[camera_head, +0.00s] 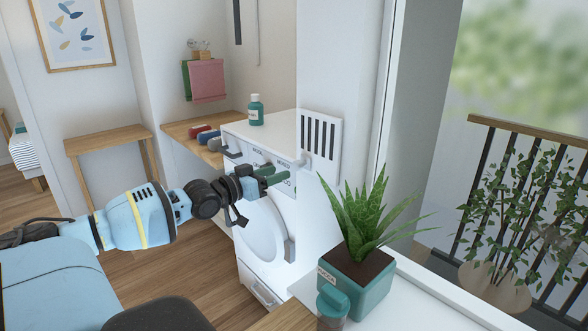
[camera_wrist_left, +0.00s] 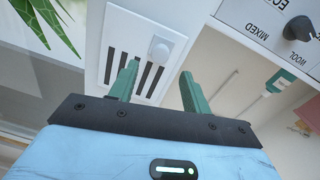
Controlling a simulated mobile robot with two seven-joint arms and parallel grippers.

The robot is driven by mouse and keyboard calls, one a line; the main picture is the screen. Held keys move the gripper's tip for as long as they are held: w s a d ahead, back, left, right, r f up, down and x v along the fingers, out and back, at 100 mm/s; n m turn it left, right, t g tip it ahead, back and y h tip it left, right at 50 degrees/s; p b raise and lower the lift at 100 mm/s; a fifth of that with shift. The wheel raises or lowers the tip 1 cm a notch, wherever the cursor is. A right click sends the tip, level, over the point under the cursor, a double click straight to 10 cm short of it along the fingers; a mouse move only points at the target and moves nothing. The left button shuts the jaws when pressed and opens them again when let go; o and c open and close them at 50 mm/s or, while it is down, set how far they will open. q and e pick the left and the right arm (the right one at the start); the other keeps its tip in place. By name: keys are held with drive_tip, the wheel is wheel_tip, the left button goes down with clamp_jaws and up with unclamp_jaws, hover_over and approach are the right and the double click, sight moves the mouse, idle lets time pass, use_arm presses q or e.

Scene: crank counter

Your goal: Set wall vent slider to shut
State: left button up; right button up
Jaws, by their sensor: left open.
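The wall vent (camera_head: 321,138) is a white plate with dark upright slots, on the wall right of the washing machine. Its slider knob (camera_head: 306,161) is at the plate's lower left in the head view. In the left wrist view the vent (camera_wrist_left: 114,42) shows at upper left, with the white knob (camera_wrist_left: 160,48) near the plate's right edge. My left gripper (camera_head: 273,175) is open and empty, its green fingers pointing at the vent. In the wrist view the gripper (camera_wrist_left: 160,68) has the knob just beyond the gap between its fingertips, apparently untouched.
The white washing machine (camera_head: 262,233) stands beneath my left gripper, with a dial (camera_wrist_left: 298,28) on its panel. A teal bottle (camera_head: 256,110) stands on top. Wooden shelf (camera_head: 181,130) behind.

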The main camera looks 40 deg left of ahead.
sight(295, 166)
use_arm(q)
drive_tip(key=shift+w+d+f+b, duration=0.1)
drive_tip(key=shift+w+b, duration=0.3)
drive_tip(key=shift+w, duration=0.3)
drive_tip(key=shift+w+d+f+b, duration=0.1)
drive_tip(key=shift+w+b, duration=0.3)
drive_tip(key=shift+w, duration=0.3)
drive_tip(key=shift+w+d+r+b, duration=0.1)
drive_tip(key=shift+w+b, duration=0.35)
drive_tip(key=shift+w, duration=0.45)
drive_tip(key=shift+w+d+r+b, duration=0.1)
drive_tip(key=shift+w+b, duration=0.35)
drive_tip(key=shift+w, duration=0.45)
use_arm(e)
drive_tip(key=shift+g, duration=0.3)
drive_tip(key=shift+s+a+f, duration=0.1)
drive_tip(key=shift+s+f, duration=0.25)
drive_tip(key=shift+f, duration=0.35)
drive_tip(key=shift+s+a+f, duration=0.1)
drive_tip(key=shift+s+f, duration=0.25)
drive_tip(key=shift+f, duration=0.35)
drive_tip(key=shift+s+a+f, duration=0.1)
drive_tip(key=shift+s+f, duration=0.25)
drive_tip(key=shift+f, duration=0.35)
use_arm(q)
clamp_jaws()
use_arm(e)
drive_tip(key=shift+s+f, duration=0.1)
drive_tip(key=shift+s, duration=0.3)
